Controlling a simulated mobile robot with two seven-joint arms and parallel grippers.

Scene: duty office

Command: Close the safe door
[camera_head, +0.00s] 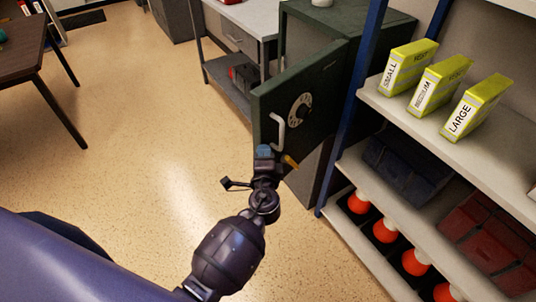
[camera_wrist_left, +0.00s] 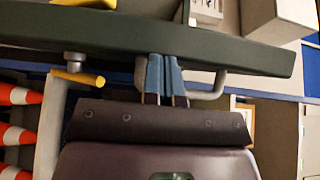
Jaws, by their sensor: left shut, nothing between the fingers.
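The dark green safe (camera_head: 303,38) stands between a grey desk and a shelf rack. Its door (camera_head: 325,88) stands open, swung out toward me, with a round dial (camera_head: 300,107), a silver pull handle (camera_head: 279,131) and a yellow-tipped lever (camera_head: 290,161) on its face. My left gripper (camera_head: 264,152) is at the lower part of the door face, beside the handle. In the left wrist view the door (camera_wrist_left: 215,50) crosses the top, and the blue fingertips are together, between the ends of the handle (camera_wrist_left: 208,94). Whether they touch the door is unclear. My right gripper is out of view.
A shelf rack (camera_head: 348,98) stands close on the right, with yellow boxes (camera_head: 440,86), dark bins and orange-red cones (camera_head: 385,232). A grey desk (camera_head: 252,16) is behind the door. A brown table (camera_head: 22,57) is at far left. The floor (camera_head: 150,120) between is clear.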

